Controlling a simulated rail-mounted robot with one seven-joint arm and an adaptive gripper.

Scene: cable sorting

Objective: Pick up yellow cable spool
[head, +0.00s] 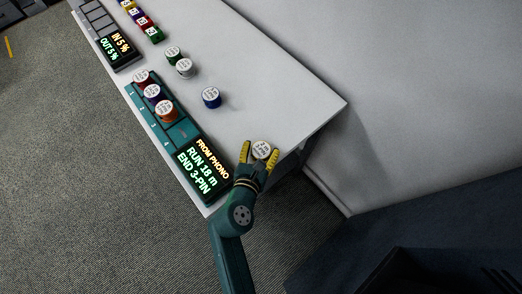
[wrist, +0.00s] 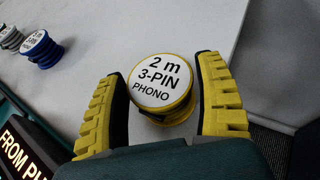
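The yellow cable spool (wrist: 163,84) has a white top label reading "2 m 3-PIN PHONO" and stands near the table's near right end. It also shows in the head view (head: 262,150). My gripper (wrist: 165,75) has its yellow ribbed fingers on either side of the spool in the wrist view. The fingers are open, with a visible gap at the right finger and a small gap or near contact at the left. In the head view my gripper (head: 260,152) reaches over the table's end with the spool between its fingertips.
A teal tray (head: 185,131) with a lit sign (head: 203,170) holds several spools left of my gripper. A blue spool (head: 211,97), a grey spool (head: 184,67) and a green spool (head: 173,53) stand on the white table (head: 250,75). A dark rack (head: 110,42) is at the far end.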

